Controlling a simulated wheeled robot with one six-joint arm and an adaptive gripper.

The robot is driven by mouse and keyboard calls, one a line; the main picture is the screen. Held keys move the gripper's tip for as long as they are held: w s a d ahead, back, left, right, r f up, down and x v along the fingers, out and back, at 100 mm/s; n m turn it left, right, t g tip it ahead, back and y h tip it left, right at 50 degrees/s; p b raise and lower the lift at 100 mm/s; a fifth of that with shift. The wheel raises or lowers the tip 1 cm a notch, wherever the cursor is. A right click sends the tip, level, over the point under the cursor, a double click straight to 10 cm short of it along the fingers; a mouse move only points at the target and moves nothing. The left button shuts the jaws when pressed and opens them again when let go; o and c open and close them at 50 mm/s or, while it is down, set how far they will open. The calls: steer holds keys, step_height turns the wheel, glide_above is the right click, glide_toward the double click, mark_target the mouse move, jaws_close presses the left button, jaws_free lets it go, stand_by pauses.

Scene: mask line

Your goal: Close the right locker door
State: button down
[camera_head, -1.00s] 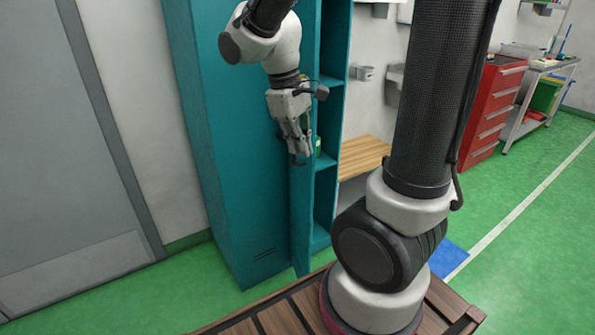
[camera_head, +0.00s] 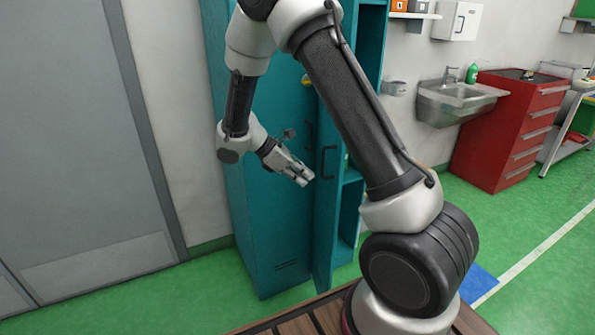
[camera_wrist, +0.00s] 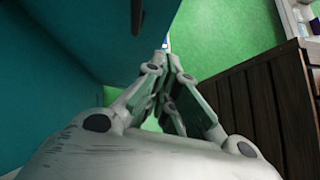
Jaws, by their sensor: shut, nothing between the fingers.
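The teal locker (camera_head: 270,215) stands against the wall in the head view. Its right door (camera_head: 326,225) is swung open toward me, with a dark handle (camera_head: 329,162) on the face turned to me. The right compartment's shelves (camera_head: 350,185) show behind that door. My gripper (camera_head: 309,178) is shut and empty, in front of the left door and just left of the open right door. I cannot tell whether the fingertips touch the door. In the wrist view the shut fingers (camera_wrist: 168,62) point along a teal door panel (camera_wrist: 125,35) with a dark handle.
A brown slatted wooden surface (camera_head: 310,318) lies at the bottom; its slatted side also shows in the wrist view (camera_wrist: 262,110). A sink (camera_head: 455,100) and red drawer cabinet (camera_head: 505,130) stand to the right.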

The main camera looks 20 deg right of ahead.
mark_target(337, 191)
steer(key=shift+s+d+f, duration=0.3)
steer(key=shift+d+f, duration=0.25)
steer(key=shift+d, duration=0.6)
steer(key=shift+s+d+f, duration=0.3)
steer(key=shift+d+f, duration=0.2)
steer(key=shift+d, duration=0.7)
steer(key=shift+s+d+f, duration=0.3)
steer(key=shift+d+f, duration=0.25)
steer(key=shift+d, duration=0.6)
